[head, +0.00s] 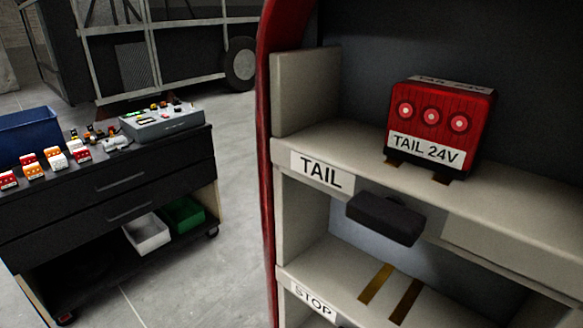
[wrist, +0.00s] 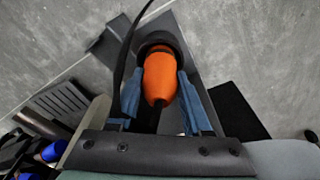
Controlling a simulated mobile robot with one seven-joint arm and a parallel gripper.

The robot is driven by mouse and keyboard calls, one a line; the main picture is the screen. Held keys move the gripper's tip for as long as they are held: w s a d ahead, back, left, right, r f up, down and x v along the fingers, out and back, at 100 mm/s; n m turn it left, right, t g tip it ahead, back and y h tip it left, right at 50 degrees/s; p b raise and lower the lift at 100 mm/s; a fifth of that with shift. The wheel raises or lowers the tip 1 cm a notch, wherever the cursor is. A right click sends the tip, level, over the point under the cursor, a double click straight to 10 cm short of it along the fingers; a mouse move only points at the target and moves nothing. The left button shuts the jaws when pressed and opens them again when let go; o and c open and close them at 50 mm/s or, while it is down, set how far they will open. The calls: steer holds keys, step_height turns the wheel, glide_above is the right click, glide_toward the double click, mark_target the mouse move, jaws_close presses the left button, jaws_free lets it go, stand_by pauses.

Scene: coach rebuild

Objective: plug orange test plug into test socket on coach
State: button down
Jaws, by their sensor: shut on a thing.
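The orange test plug (wrist: 160,78) sits between the blue fingers of my gripper (wrist: 160,90) in the wrist view. The gripper is shut on it. A dark round collar (wrist: 159,45) surrounds the plug's far end; I cannot tell whether it belongs to the plug or to something behind it. A black cable (wrist: 124,62) curves past on the left. My gripper and the plug do not show in the head view. The coach (head: 268,150) shows there with its red edge and pale shelves. I cannot make out the test socket for certain.
A red TAIL 24V lamp box (head: 441,122) stands on the shelf marked TAIL (head: 322,171). A black block (head: 385,218) juts out below that shelf. A lower bay is marked STOP (head: 313,302). A dark workbench (head: 120,185) stands left, with a grey control box (head: 163,122). Floor between is clear.

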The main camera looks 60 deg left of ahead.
steer(key=shift+f, duration=0.2)
steer(key=c, duration=0.6)
jaws_free()
steer(key=r+p, duration=0.3)
steer(key=s+r+p, duration=0.1)
steer(key=r+p, duration=0.7)
steer(key=shift+s+a, duration=0.2)
stand_by(0.3)
